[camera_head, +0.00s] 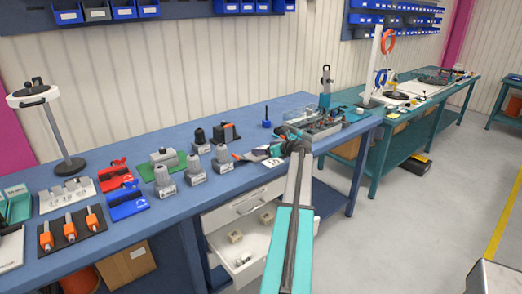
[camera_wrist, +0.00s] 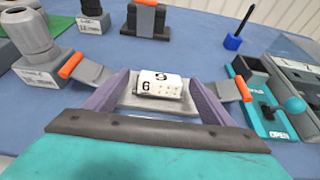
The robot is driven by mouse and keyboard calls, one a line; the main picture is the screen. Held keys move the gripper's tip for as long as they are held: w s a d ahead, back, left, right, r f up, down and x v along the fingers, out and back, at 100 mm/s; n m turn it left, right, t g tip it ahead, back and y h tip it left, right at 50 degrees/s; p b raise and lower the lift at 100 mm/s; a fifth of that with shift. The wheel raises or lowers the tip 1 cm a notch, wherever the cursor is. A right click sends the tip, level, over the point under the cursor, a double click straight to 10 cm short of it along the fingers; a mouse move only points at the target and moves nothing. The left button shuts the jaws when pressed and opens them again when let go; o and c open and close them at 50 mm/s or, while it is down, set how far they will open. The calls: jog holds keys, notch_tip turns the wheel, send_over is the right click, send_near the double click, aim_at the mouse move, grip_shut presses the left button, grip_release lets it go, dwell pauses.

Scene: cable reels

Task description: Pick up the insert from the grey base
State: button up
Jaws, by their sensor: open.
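The insert (camera_wrist: 158,84) is a small white block with a printed "6" in the wrist view. It sits on the grey base (camera_wrist: 150,105), which has grey side arms with orange tips (camera_wrist: 243,88) to the left and right. My gripper (camera_wrist: 158,92) is open. Its two dark purple fingers stand on either side of the insert, left and right. I cannot tell whether they touch it. In the head view my gripper (camera_head: 290,142) is low over the blue workbench and hides most of the base.
A grey cylindrical fitting (camera_wrist: 27,38) stands left of the base. A teal fixture marked OPEN (camera_wrist: 272,122), with a ball-ended lever, stands close on the right. A dark block (camera_wrist: 147,18) with an orange top and a blue pin (camera_wrist: 234,40) are behind. An open drawer (camera_head: 255,235) juts out below the bench.

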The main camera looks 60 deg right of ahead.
jog(key=shift+w+f, duration=0.15)
jog(key=shift+w, duration=0.1)
jog(key=shift+c, duration=0.6)
jog(key=c, duration=1.1)
